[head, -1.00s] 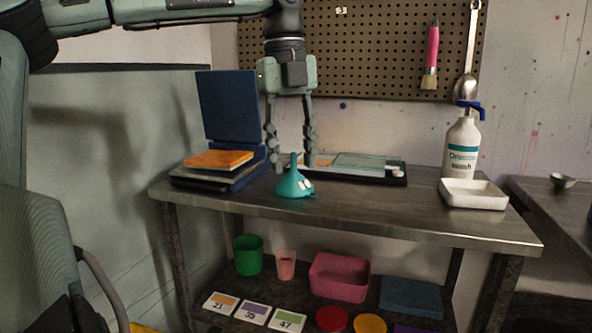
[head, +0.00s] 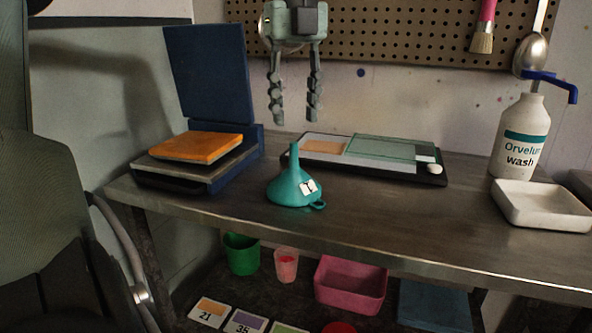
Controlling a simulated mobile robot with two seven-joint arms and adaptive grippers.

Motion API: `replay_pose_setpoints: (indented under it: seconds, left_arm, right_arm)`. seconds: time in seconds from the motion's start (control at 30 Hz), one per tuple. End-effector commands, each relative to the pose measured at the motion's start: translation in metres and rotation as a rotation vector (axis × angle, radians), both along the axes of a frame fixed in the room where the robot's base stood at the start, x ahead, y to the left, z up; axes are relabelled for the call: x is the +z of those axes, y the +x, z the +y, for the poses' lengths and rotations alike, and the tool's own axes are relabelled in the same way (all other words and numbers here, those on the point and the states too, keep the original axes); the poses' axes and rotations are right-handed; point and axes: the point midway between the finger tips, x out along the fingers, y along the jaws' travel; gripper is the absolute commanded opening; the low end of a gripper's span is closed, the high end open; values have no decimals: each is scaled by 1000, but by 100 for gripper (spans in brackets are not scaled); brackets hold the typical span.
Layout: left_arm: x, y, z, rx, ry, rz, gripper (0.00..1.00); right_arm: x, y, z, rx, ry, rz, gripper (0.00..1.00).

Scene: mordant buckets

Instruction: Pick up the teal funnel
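The teal funnel (head: 292,187) stands mouth down on the dark metal table (head: 400,220), its spout pointing up. It has a small white label and a loop at its lower right edge. My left gripper (head: 295,118) hangs above and behind the funnel's spout, fingers pointing down. Its two fingers are apart with nothing between them, and it does not touch the funnel. My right gripper is not in the view.
A blue hinged press (head: 212,85) with an orange slab (head: 203,147) stands left of the funnel. A flat tray (head: 432,178) lies behind it. A wash bottle (head: 519,140) and white dish (head: 540,205) are at right. A shelf below holds cups and a pink bin (head: 350,287).

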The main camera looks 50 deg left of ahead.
Motion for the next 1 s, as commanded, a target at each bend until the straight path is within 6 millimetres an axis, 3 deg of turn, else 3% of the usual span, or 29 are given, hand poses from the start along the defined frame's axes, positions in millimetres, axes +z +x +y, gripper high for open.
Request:
replay_pose_setpoints:
  seconds: [0.5, 0.83, 1.0]
  left_arm:
    - [-67, -5, -2, -1, -3, 2, 38]
    - [-75, -5, -2, 1, -1, 0, 38]
    - [-75, -5, -2, 1, -1, 0, 19]
  right_arm:
    - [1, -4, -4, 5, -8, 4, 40]
    - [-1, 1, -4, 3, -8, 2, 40]
    - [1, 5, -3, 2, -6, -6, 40]
